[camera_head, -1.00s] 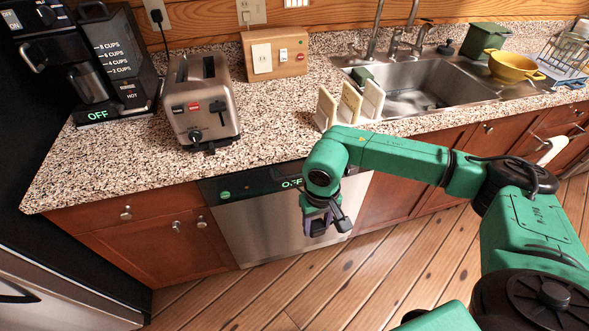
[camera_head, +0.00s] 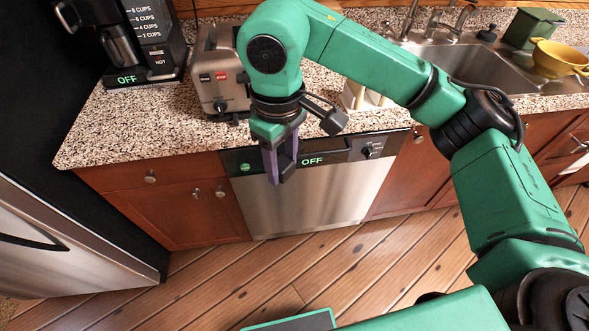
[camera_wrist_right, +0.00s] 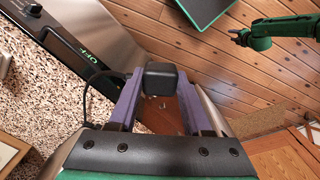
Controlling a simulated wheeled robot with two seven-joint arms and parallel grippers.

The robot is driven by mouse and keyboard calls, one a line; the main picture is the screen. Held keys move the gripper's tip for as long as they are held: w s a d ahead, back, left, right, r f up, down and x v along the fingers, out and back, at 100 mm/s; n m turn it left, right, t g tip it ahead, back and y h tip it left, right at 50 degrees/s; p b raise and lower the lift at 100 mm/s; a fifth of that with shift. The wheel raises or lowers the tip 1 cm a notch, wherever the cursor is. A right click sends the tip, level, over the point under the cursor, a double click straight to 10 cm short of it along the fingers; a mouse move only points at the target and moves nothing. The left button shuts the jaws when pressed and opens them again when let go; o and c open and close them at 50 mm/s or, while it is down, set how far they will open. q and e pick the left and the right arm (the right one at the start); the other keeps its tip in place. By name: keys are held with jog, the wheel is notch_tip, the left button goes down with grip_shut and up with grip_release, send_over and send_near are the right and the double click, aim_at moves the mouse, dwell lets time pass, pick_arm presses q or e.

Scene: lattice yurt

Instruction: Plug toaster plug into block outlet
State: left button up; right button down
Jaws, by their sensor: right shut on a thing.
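My right gripper (camera_head: 282,160) is in front of the counter by the dishwasher panel, pointing down. In the right wrist view its purple fingers (camera_wrist_right: 160,105) are shut on a black plug (camera_wrist_right: 162,78), with small metal prongs showing below it. A black cord (camera_wrist_right: 88,88) loops at the left of the fingers. The silver toaster (camera_head: 218,85) stands on the counter, partly behind my right arm.
The coffee maker (camera_head: 150,40) stands left of the toaster. The speckled counter (camera_head: 110,140) is clear at the front left. The dishwasher (camera_head: 330,195) is below the counter edge.

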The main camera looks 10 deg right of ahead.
jog(key=shift+d, duration=0.15)
jog(key=d+r+m, duration=0.1)
jog(key=r, duration=0.1)
jog(key=d+r+m, duration=0.2)
jog(key=shift+d+r+m, duration=0.1)
jog(key=shift+d+m, duration=0.15)
jog(key=shift+m, duration=0.05)
jog(key=w+a+m, duration=0.2)
jog(key=a+m, duration=0.2)
jog(key=a, duration=0.5)
jog(key=shift+w+m, duration=0.2)
jog(key=shift+m, duration=0.1)
jog(key=shift+d, duration=0.1)
